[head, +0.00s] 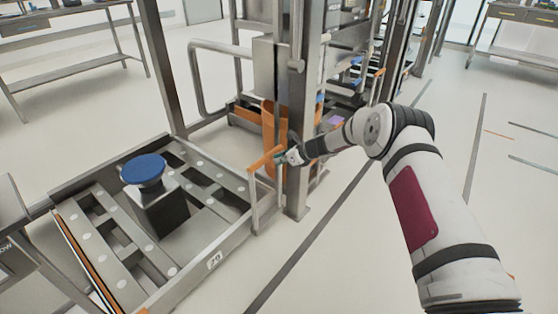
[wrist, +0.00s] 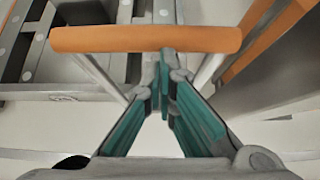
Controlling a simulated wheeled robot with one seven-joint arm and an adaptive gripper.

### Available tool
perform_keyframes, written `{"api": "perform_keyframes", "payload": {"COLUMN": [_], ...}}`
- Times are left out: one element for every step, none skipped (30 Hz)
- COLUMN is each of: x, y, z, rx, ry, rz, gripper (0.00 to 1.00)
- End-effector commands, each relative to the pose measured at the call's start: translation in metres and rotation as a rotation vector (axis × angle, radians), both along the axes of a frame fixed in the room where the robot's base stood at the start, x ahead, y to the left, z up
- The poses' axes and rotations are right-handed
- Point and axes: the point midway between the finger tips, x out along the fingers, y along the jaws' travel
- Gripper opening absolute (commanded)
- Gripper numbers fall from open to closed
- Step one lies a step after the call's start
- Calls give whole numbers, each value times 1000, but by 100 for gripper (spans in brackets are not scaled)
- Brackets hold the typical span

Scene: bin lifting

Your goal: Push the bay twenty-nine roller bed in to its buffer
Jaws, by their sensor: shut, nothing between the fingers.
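The bay twenty-nine roller bed (head: 212,246) is a grey metal frame low at the left in the head view, with a plate reading 29 on its front edge. An orange handle bar (head: 265,158) stands on thin posts at its right corner. My gripper (head: 280,159) is right beside this bar. In the wrist view the bar (wrist: 95,39) runs across the top, and my gripper (wrist: 165,56) has its teal fingers together, tips in front of the bar's middle. Whether the tips touch the bar I cannot tell. The buffer is not clearly identifiable.
A dark box with a blue round top (head: 143,169) stands on the bed. A steel upright (head: 300,120) rises close behind my gripper, with orange panels (head: 268,125) beside it. A bench (head: 75,42) stands at the back left. The floor at right is open.

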Motion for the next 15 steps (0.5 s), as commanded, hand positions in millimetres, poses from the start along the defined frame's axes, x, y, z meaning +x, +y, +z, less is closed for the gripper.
{"api": "perform_keyframes", "payload": {"x": [0, -1, -2, -3, -6, -11, -14, -17, -21, -24, -27, -31, -33, -36, -39], "y": [-9, -13, -18, -22, -28, -33, -38, -42, -48, -52, -56, -61, -64, -68, -71], "z": [2, 3, 5, 6, 13, 20, 25, 29, 34, 38, 42, 46, 48, 51, 55], "rx": [-2, -2, -4, -4, -3, -3, -3, -4, -4, -4, -4, -5, -5, -6, -6], "ry": [0, 0, 1, 1, 1, 1, 1, 2, 1, 1, 1, 1, 2, 1, 1], "rz": [-3, -3, -3, -2, -4, -4, -4, -6, -5, -5, -4, -5, -4, -3, -3], "gripper": [0, 0, 0, 0, 0, 0, 0, 0, 0, 0, 0, 0, 0, 0, 0]}}
